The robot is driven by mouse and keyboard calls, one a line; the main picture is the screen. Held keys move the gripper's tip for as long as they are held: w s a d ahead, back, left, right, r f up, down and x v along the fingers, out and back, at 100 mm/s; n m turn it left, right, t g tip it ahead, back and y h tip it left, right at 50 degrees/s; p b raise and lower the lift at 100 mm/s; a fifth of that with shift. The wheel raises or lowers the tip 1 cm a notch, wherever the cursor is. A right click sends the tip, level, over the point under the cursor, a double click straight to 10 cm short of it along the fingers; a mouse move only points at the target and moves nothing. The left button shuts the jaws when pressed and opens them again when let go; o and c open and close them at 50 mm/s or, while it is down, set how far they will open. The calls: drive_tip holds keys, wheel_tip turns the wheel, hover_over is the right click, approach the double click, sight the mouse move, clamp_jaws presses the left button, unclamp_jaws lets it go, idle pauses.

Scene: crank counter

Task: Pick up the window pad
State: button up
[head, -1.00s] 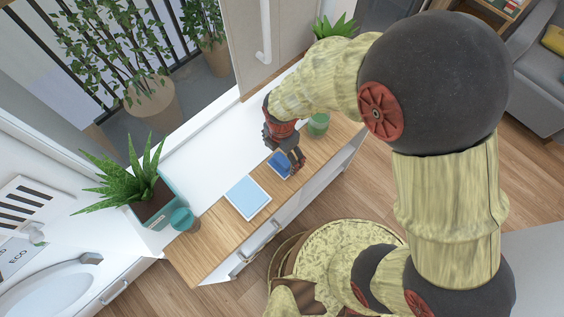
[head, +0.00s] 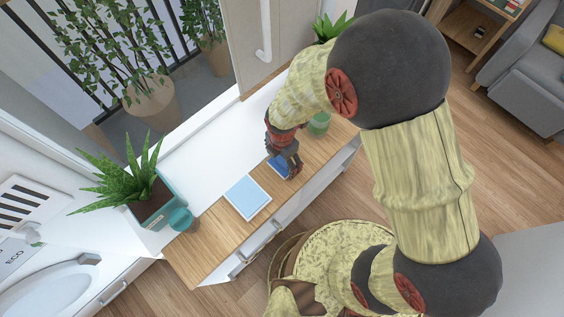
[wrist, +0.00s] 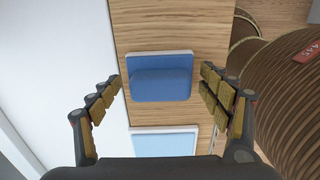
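The window pad is a blue block with a pale backing (wrist: 160,84). It lies on the wooden counter (wrist: 150,35), and in the head view (head: 276,168) it is partly covered by my gripper. My gripper (wrist: 160,92) is open, with its fingers on either side of the pad. In the wrist view there are gaps between the fingertips and the pad. The gripper also shows over the pad in the head view (head: 291,172).
A light-blue panel with a white frame (head: 247,196) lies on the counter close to the pad. A teal cup (head: 181,220) and a potted plant (head: 150,200) stand at the left end. A green jar (head: 319,124) stands beyond my gripper.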

sight(281, 160)
drive_tip(key=c, duration=0.9)
drive_tip(key=shift+c, duration=0.2)
drive_tip(key=shift+r, duration=0.1)
drive_tip(key=shift+r, duration=0.55)
wheel_tip(281, 160, up, 3)
drive_tip(key=shift+s+a+f+p, duration=0.1)
drive_tip(key=shift+s+f+p, duration=0.1)
drive_tip(key=shift+p, duration=0.2)
drive_tip(key=s+a+r+p, duration=0.1)
drive_tip(key=s+a+r, duration=0.3)
drive_tip(key=s+r, duration=0.5)
drive_tip(key=s, duration=0.4)
drive_tip(key=shift+p, duration=0.3)
drive_tip(key=shift+a, duration=0.1)
